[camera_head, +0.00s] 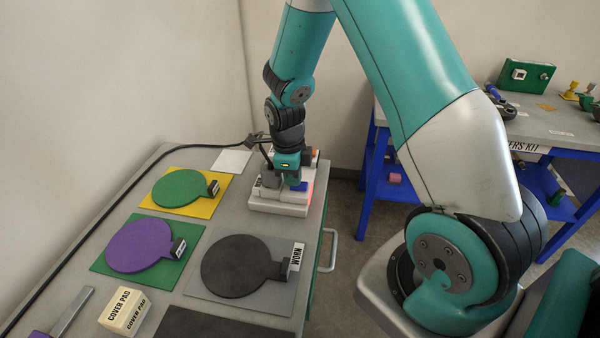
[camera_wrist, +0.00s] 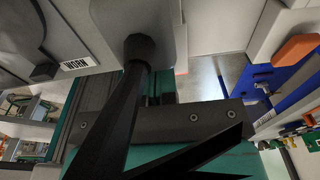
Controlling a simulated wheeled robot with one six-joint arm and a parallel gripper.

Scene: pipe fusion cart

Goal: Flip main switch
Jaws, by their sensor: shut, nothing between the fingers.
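A pale box (camera_head: 278,208) stands at the far right corner of the grey cart top, with small blue and orange-red parts on it. An orange block (camera_wrist: 296,48) on a pale surface shows at the right edge of the wrist view. I cannot tell which part is the main switch, or its position. My gripper (camera_head: 293,184) points down over the box and is shut, with nothing seen in it. The arm's end hides much of the box, and I cannot tell whether the fingertips touch it.
The cart top (camera_head: 215,160) holds a green disc (camera_head: 180,188), a purple disc (camera_head: 138,245) and a black disc (camera_head: 235,265) labelled WORN. A cover pad box (camera_head: 124,312) sits at front left. A black cable runs along the wall. A blue-legged bench (camera_head: 545,125) stands at right.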

